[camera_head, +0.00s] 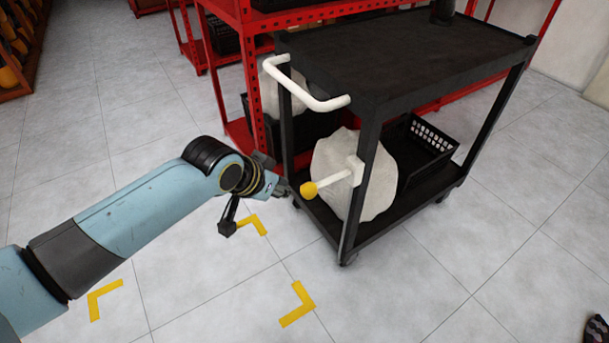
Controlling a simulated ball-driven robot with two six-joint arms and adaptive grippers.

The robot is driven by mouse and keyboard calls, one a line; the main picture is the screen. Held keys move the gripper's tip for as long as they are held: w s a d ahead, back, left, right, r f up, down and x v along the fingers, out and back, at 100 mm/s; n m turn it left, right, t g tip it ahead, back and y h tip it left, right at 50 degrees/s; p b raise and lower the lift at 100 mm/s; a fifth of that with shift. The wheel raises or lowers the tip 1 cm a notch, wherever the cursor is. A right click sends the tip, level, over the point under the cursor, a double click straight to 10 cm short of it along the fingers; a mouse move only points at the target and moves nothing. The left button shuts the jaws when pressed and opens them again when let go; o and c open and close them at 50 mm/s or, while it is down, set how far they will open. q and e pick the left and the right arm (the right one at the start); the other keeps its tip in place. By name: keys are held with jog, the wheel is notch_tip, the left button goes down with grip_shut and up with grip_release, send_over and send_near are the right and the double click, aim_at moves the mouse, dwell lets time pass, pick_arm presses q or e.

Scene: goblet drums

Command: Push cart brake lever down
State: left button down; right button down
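The black cart (440,50) stands right of centre, with a white push handle (318,101) on its near end. The brake lever (335,179) is a white bar with a yellow knob (308,190), fixed to the cart's near right post. It sticks out toward the left, with its knob slightly lower than its mount. My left gripper (283,188) is just left of the yellow knob, at about the same height in the picture. The gripper is small and dark here, so its opening and any contact with the knob are unclear. My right gripper is out of view.
The cart's lower shelf holds a white sack (375,188) and a black crate (427,138). Red shelving (240,80) stands behind the cart.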

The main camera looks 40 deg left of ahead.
pick_arm(q)
jog(key=v, duration=0.5)
jog(key=shift+s+r, duration=0.25)
jog(key=shift+r, duration=0.05)
